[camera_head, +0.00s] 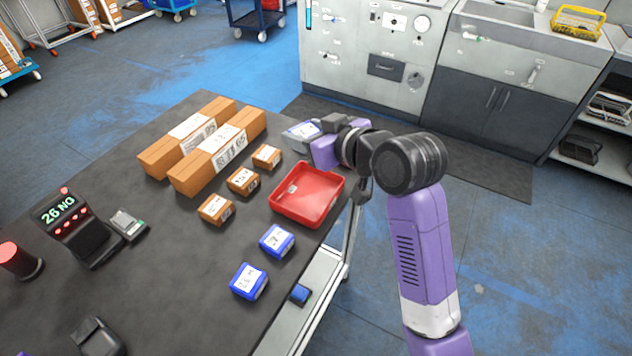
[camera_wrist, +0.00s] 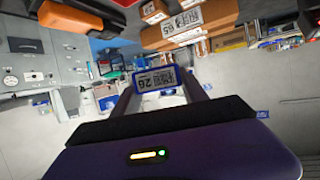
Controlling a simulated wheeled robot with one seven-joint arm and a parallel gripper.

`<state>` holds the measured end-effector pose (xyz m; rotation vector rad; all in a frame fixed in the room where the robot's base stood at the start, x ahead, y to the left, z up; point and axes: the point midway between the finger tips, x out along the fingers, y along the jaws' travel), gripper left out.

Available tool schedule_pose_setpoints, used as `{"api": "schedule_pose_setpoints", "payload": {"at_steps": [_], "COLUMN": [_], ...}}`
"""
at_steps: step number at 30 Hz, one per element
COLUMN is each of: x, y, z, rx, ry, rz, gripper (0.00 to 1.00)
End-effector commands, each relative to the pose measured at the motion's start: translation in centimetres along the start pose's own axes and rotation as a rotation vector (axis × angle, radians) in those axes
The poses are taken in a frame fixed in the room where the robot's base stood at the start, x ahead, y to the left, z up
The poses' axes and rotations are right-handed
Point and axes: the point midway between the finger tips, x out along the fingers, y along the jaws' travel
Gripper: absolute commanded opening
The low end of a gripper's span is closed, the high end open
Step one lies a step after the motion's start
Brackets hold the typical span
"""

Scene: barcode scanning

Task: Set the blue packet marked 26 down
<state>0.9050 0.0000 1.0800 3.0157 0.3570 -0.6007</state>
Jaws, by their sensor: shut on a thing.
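The blue packet marked 26 (camera_wrist: 157,80) is between the two fingers of my gripper (camera_wrist: 160,88) in the wrist view, its white label facing the camera upside down. In the head view my gripper (camera_head: 309,140) is shut on the packet (camera_head: 299,131), just beyond the red tray, near the table's far right edge. The gripper and arm partly hide the packet there. Its height and whether it touches anything below cannot be told.
The empty-looking red tray (camera_head: 307,214) sits on the dark table (camera_head: 185,270). Two blue packets (camera_head: 277,241) (camera_head: 249,281) lie nearer, several small brown boxes (camera_head: 243,181) and two long cartons (camera_head: 217,150) to the left. A grey cabinet (camera_head: 375,55) stands behind.

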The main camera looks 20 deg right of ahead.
Motion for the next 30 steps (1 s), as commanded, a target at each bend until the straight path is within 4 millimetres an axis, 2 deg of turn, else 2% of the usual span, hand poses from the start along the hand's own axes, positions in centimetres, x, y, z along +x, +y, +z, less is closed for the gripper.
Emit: {"api": "schedule_pose_setpoints", "payload": {"at_steps": [1,3,12,30], "x": [0.6,1.2,3.9,6.4], "y": [0.0,0.0,0.0,0.0], "z": [1.5,3.1,9.4,15.4], "rx": [0.003,0.003,0.002,0.001], "ry": [-0.006,-0.007,-0.003,0.001], "rz": [-0.001,0.000,0.001,0.001], "gripper": [0.03,0.03,0.03,0.03]}}
